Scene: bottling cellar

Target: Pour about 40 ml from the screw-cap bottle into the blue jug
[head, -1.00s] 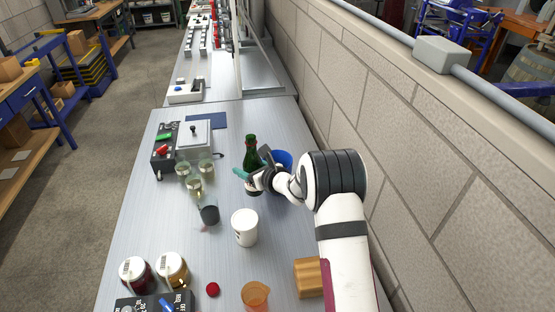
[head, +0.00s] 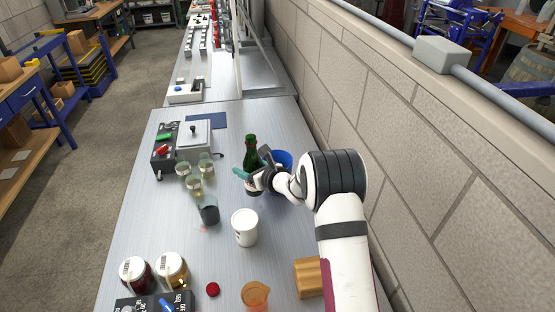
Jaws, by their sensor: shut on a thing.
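The green screw-cap bottle (head: 250,153) stands about upright near the middle of the bench. My gripper (head: 250,180) is shut on its lower part, which the gripper hides. I cannot tell whether the bottle's base touches the bench. The blue jug (head: 285,158) is just right of the bottle and behind my wrist, which hides part of it. The jug's inside and level cannot be seen. No stream of liquid shows.
A dark-filled glass (head: 208,211) and a white tub (head: 244,228) stand nearer the camera. Several clear glasses (head: 194,185) stand left, beside a grey-lidded device (head: 194,138). A red cap (head: 213,289), orange cup (head: 255,295) and wooden block (head: 308,277) are in front. A wall runs along the right.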

